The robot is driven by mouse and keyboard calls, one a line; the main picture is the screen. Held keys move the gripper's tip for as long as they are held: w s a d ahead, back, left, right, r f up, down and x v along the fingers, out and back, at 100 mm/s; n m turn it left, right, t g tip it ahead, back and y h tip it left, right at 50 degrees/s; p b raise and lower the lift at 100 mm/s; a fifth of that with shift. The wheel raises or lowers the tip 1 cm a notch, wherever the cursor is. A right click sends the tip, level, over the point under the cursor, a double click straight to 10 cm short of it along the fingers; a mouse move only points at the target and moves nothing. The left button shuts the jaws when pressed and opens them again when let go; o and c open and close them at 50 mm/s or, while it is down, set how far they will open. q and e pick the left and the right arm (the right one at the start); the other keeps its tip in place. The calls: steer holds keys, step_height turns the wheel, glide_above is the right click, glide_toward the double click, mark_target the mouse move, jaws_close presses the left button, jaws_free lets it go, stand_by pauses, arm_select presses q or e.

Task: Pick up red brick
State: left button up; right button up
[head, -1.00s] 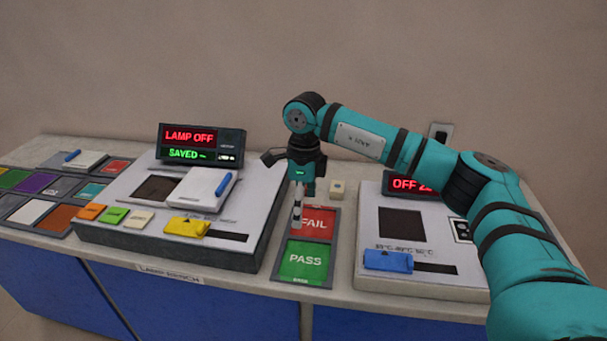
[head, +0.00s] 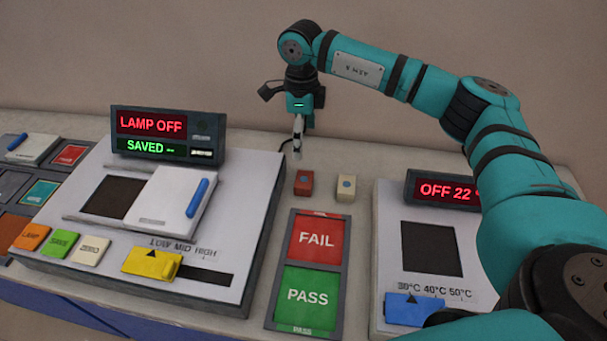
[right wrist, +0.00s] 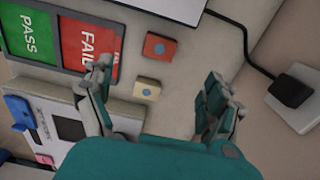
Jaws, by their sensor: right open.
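The red brick (head: 304,182), a small block with a blue dot on top, lies on the bench just behind the FAIL panel. It also shows in the right wrist view (right wrist: 159,47), beyond the fingertips and between their lines. My right gripper (head: 298,148) points down above and behind the brick in the head view. In the right wrist view its two fingers (right wrist: 165,90) are spread apart with nothing between them. It does not touch the brick. A cream brick (head: 346,188) with a blue dot lies just right of the red one. My left gripper is not in view.
The FAIL and PASS panel (head: 283,312) lies in front of the bricks. The lamp device (head: 235,245) stands left, the heater device (head: 463,235) right. A black plug and cable (right wrist: 290,90) lie near the back. Bare bench surrounds the bricks.

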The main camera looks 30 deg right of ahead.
steer(key=p, duration=0.1)
glide_above(304, 179)
steer(key=f, duration=0.5)
steer(key=shift+s+a+f, duration=0.15)
steer(key=shift+a+f, duration=0.15)
steer(key=shift+f, duration=0.05)
step_height(304, 179, down, 4)
steer(key=shift+r+p, duration=0.1)
steer(key=shift+p, duration=0.3)
steer(key=shift+f, duration=0.4)
steer(key=f, duration=0.1)
steer(key=f+p, duration=0.1)
steer(key=f, duration=0.2)
steer(key=shift+d+f+p, duration=0.25)
steer(key=shift+d+p, duration=0.05)
steer(key=shift+f, duration=0.15)
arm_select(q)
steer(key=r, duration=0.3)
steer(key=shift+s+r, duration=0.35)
arm_select(e)
steer(key=c, duration=1.4)
